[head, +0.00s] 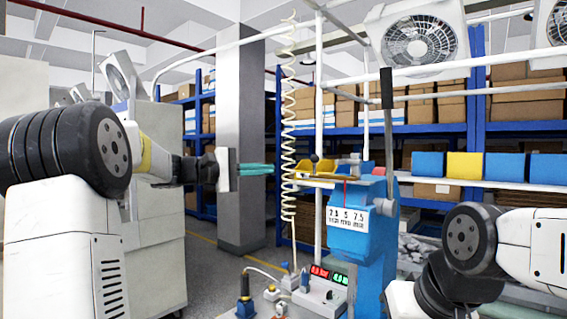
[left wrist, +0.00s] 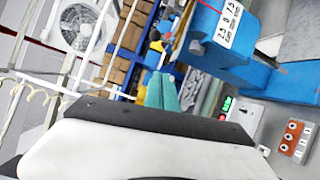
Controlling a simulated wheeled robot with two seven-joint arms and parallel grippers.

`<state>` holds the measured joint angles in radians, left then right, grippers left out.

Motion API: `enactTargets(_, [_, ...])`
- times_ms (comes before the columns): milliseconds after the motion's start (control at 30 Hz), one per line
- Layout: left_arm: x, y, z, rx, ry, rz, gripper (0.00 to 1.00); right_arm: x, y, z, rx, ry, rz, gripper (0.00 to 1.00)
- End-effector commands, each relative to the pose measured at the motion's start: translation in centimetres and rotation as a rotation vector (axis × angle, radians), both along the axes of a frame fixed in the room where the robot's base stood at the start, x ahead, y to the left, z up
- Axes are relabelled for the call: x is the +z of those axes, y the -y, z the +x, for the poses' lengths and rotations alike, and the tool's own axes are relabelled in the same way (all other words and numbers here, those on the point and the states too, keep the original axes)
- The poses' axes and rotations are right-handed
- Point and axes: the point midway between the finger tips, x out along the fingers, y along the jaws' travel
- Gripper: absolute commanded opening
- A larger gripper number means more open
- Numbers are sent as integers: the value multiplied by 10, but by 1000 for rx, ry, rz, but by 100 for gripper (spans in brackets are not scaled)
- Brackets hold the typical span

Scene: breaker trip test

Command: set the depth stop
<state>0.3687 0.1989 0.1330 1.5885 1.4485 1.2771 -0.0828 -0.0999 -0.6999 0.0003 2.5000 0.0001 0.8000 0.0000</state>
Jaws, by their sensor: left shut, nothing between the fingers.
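A blue machine (head: 372,255) stands right of centre, with a white scale plate (head: 348,218) marked 2.5, 5 and 7.5. A thin red pointer (head: 345,190) stands at the plate's upper edge, near the middle mark. A grey round knob (head: 385,207) sits on the machine's right side. My left gripper (head: 272,169) has teal fingers that are shut and empty, left of the machine and apart from it. In the left wrist view the teal fingers (left wrist: 161,92) are together, and the scale plate (left wrist: 228,22) shows at upper right. My right gripper is not visible.
A black-gripped lever (head: 387,88) rises above the machine. A coiled cream hose (head: 289,130) hangs between my left gripper and the machine. A panel with red and green displays (head: 328,275) is below. Yellow and blue bins (head: 318,168) sit behind.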

Motion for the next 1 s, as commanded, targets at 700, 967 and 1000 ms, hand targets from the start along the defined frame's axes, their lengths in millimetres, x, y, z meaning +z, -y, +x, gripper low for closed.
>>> enactTargets(700, [16, 84, 56, 6, 18, -57, 0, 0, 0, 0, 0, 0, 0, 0])
enactTargets(967, [21, 102, 33, 9, 17, -56, 0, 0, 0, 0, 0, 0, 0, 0])
enactTargets(1000, [22, 103, 32, 9, 17, -56, 0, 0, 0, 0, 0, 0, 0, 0])
